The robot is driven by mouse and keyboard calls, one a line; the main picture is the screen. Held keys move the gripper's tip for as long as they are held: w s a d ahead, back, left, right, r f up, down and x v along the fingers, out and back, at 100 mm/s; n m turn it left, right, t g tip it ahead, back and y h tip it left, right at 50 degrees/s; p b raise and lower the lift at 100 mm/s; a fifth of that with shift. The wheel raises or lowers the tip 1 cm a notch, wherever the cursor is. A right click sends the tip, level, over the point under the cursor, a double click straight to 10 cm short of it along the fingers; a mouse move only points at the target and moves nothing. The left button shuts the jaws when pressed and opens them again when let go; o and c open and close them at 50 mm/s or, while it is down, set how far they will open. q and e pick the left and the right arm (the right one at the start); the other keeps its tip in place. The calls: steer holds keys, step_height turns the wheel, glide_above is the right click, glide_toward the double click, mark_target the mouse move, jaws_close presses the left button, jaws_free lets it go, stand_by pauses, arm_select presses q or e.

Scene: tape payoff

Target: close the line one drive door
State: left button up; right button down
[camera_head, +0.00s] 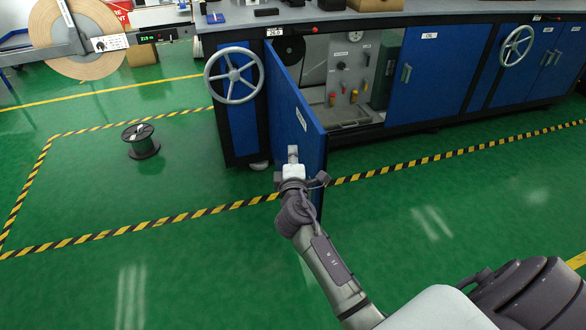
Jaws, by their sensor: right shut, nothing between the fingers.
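A blue door (292,115) stands swung open from the blue cabinet under the grey workbench. It juts out toward me, with a small white label on its face. The compartment behind it (350,75) shows a grey panel with a gauge and several coloured knobs. My right gripper (293,152) is shut and empty, close to the left face of the door near its lower part. I cannot tell whether it touches the door. My left gripper is not in view.
Handwheels (233,76) sit on the cabinet front, another one (517,46) at the right. A black spool (140,141) stands on the green floor at left. Yellow-black floor tape (440,161) runs in front of the cabinet. The floor at right is clear.

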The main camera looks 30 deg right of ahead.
mark_target(308, 150)
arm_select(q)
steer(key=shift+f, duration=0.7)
arm_select(e)
steer(key=d, duration=0.4)
steer(key=shift+s+d, duration=0.1)
steer(key=shift+s, duration=0.2)
steer(key=shift+d, duration=0.15)
